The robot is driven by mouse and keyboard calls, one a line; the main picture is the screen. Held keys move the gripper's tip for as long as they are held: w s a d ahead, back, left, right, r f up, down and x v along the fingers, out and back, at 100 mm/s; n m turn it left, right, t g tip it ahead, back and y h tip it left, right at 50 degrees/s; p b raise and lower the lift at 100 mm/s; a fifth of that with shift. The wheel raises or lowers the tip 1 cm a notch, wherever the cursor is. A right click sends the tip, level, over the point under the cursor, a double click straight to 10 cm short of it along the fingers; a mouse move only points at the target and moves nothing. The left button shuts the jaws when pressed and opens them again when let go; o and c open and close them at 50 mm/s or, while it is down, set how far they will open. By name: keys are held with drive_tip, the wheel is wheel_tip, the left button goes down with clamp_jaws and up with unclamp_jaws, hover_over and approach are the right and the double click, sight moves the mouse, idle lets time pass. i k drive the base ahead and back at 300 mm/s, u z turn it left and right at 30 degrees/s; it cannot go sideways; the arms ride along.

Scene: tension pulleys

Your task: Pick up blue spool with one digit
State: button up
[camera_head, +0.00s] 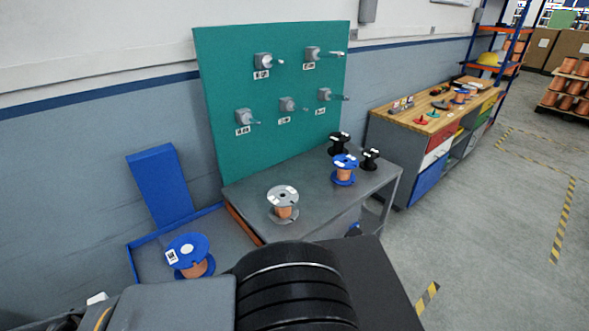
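Another blue spool (344,162) stands upright on the grey metal table (240,190), also with white labels on top. The markings on both labels are too small to read. Part of my dark arm fills the bottom middle of the view. My gripper's fingers do not show.
A grey spool (283,197) and two black spools (339,141) (370,157) share the table. Behind it stands a teal board (225,80) with several labelled pegs. A wooden-topped workbench (400,122) is at the right. Open floor (480,240) lies right of the table.

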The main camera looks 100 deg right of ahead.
sight(344, 163)
drive_tip(key=u, duration=0.05)
drive_tip(key=k, duration=0.95)
drive_tip(key=u, duration=1.15)
drive_tip(key=k, duration=2.65)
drive_tip(key=z, duration=0.75)
